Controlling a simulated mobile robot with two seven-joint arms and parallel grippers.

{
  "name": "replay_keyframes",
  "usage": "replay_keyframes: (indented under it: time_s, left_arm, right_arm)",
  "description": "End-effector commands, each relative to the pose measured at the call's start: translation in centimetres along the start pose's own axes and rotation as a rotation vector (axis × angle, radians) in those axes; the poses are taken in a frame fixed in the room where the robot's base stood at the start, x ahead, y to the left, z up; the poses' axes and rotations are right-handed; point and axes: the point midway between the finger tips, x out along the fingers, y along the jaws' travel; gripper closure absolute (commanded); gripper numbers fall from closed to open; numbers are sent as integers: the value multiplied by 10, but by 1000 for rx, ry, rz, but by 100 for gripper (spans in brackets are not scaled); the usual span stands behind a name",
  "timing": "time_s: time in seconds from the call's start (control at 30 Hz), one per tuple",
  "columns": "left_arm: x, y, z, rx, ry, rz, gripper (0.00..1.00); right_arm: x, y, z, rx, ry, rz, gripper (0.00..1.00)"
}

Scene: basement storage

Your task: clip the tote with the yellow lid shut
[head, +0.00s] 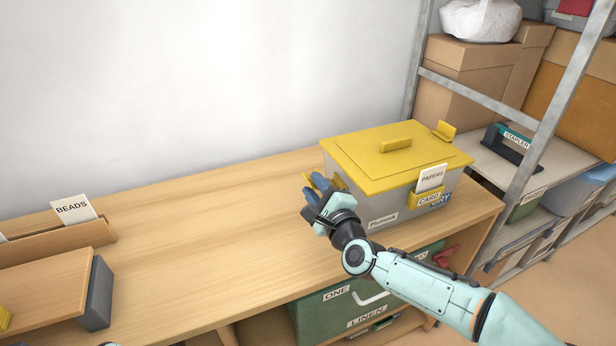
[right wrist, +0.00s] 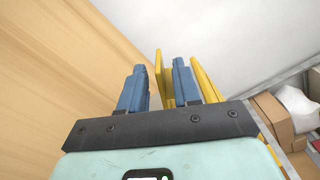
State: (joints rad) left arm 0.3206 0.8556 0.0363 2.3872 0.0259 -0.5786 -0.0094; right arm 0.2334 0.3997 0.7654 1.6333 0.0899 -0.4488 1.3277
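The grey tote (head: 375,210) stands on the wooden bench, its yellow lid (head: 370,158) lying flat on top. One yellow clip (head: 444,131) stands up and outward at the lid's far right end. The other yellow clip (head: 309,184) sticks out at the left end, partly hidden by my right gripper (head: 316,190). In the right wrist view, my right gripper (right wrist: 158,82) has its blue fingers apart. A yellow flap (right wrist: 160,70) shows between them, nearer the right finger; contact cannot be told. The lid edge (right wrist: 208,84) is right of that finger. My left gripper is not seen.
A yellow holder (head: 428,199) with a PAPERS card (head: 431,177) is on the tote's front. A wooden box with a BEADS card (head: 74,209) is at the left. The bench middle (head: 220,230) is clear. A metal shelf (head: 560,90) with boxes stands right.

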Motion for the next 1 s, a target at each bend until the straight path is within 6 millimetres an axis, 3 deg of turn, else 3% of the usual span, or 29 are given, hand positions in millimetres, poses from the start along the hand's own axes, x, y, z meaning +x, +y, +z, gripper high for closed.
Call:
replay_keyframes:
  time_s: [0.1,0.3,0.7,0.8,1.0]
  left_arm:
    - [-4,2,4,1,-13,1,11]
    - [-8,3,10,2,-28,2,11]
    - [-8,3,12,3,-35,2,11]
    - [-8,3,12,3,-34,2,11]
    - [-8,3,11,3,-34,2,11]
  right_arm:
    - [20,0,2,2,-1,1,68]
    - [39,-1,0,0,0,0,68]
    - [44,0,-1,-2,1,0,68]
    - [44,0,-1,-2,1,0,100]
    - [44,0,0,0,1,0,100]
